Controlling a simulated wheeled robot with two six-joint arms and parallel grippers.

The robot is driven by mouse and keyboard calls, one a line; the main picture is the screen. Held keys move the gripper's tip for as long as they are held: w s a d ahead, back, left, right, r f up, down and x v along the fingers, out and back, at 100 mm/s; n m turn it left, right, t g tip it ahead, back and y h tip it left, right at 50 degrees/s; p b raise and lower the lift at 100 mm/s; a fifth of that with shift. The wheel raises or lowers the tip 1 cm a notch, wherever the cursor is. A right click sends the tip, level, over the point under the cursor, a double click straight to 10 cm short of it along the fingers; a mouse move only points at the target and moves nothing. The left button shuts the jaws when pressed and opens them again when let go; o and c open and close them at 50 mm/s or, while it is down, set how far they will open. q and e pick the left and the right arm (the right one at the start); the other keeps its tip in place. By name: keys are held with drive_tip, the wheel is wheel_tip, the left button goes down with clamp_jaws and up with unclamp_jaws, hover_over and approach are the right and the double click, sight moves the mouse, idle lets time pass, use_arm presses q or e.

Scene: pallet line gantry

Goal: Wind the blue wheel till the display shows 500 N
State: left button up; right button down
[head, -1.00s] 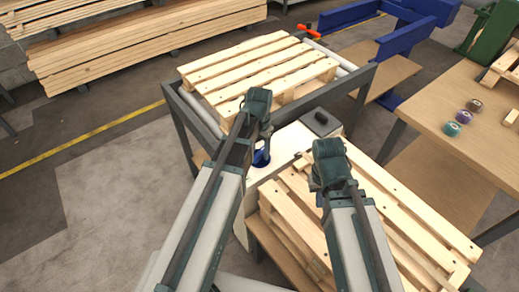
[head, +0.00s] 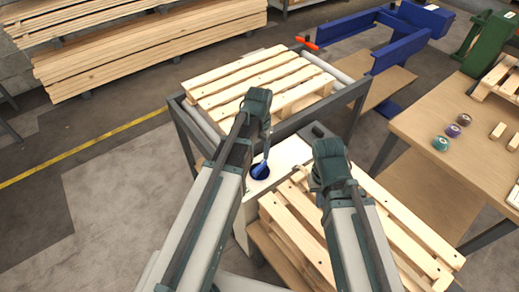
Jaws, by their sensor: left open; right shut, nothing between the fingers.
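The blue wheel (head: 260,172) is on the top of a white cabinet (head: 291,150), between my two arms. My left gripper (head: 266,150) points down just above the wheel and is open; at this size I cannot tell whether its fingers touch the wheel. A dark box (head: 318,131), perhaps the display, sits at the cabinet's back right; no reading shows. My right gripper (head: 319,197) is shut and empty over the slatted wood on the right, mostly hidden by its own wrist.
A pallet (head: 255,78) lies on the grey roller frame (head: 352,92) behind the cabinet. A wooden bench (head: 425,125) with small coloured rolls stands at right. Open floor is at left.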

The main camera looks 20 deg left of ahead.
use_arm(q)
wheel_tip(320, 180, up, 6)
drive_tip(key=p, duration=0.4)
drive_tip(key=shift+f, duration=0.25)
drive_tip(key=s+d+y, duration=0.1)
drive_tip(key=s+d, duration=0.9)
drive_tip(key=s, duration=0.4)
drive_tip(key=shift+s+d, duration=0.25)
drive_tip(key=shift+d, duration=0.05)
